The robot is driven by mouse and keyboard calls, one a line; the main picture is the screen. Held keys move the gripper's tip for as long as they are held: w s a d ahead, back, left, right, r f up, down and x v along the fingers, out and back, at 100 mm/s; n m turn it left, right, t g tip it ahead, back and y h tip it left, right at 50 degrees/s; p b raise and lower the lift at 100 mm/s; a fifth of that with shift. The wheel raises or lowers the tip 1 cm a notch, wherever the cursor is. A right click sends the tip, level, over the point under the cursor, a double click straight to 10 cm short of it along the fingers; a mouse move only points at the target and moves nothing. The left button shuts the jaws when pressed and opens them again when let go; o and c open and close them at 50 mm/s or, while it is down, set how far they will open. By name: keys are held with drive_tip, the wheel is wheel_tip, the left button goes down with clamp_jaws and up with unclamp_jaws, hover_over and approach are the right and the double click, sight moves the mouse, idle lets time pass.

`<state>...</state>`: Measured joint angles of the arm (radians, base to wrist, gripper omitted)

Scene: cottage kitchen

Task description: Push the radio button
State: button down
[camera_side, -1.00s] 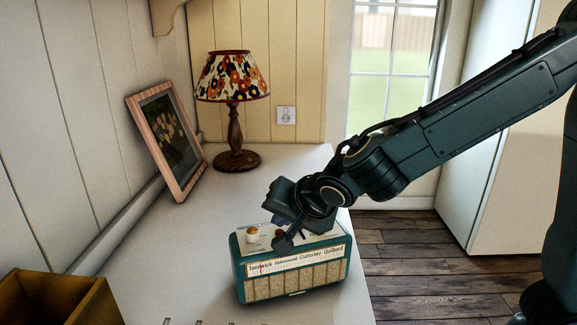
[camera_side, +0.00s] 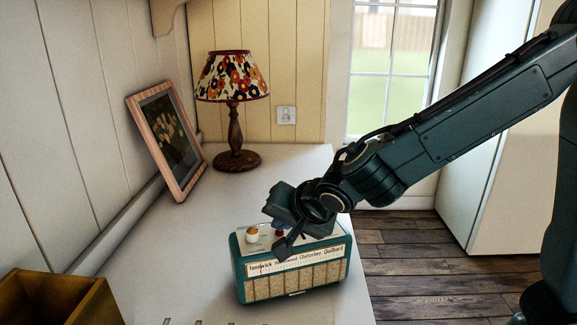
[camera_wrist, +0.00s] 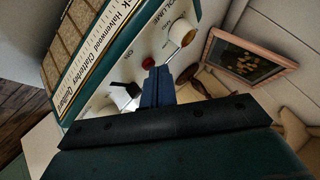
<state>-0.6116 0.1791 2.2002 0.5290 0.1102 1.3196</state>
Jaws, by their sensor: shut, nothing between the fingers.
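The teal radio (camera_side: 295,275) stands on the white counter, with a cream top panel and a lettered dial strip. In the wrist view, the radio (camera_wrist: 92,50) shows a red button (camera_wrist: 147,63), a black toggle switch (camera_wrist: 131,89) and a white volume knob (camera_wrist: 183,33). My gripper (camera_wrist: 158,72) is shut and empty, its blue fingertips over the panel just beside the red button. I cannot tell whether they touch it. In the side view, my wrist hangs over the radio's top and hides part of it. The white knob (camera_side: 252,235) shows to its left.
A flowered lamp (camera_side: 233,80) and a framed picture (camera_side: 166,135) stand behind on the counter (camera_side: 262,172). A yellow-brown box (camera_side: 62,302) is at the front left. The counter left of the radio is clear.

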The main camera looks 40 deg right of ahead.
drive_tip(key=shift+r, duration=0.15)
idle(0.4)
drive_tip(key=shift+r, duration=0.3)
idle(0.3)
wheel_tip(320, 180, up, 6)
idle(0.8)
drive_tip(key=s+d+r+n+g, duration=0.2)
drive_tip(key=s+d+n, duration=0.3)
drive_tip(key=s+d, duration=0.55)
drive_tip(key=s+d+f+n+g+y, duration=0.1)
drive_tip(key=s+n, duration=0.4)
drive_tip(key=s, duration=0.9)
drive_tip(key=shift+s+d+f+n, duration=0.15)
drive_tip(key=shift+d+f+n, duration=0.35)
drive_tip(key=shift+d, duration=0.65)
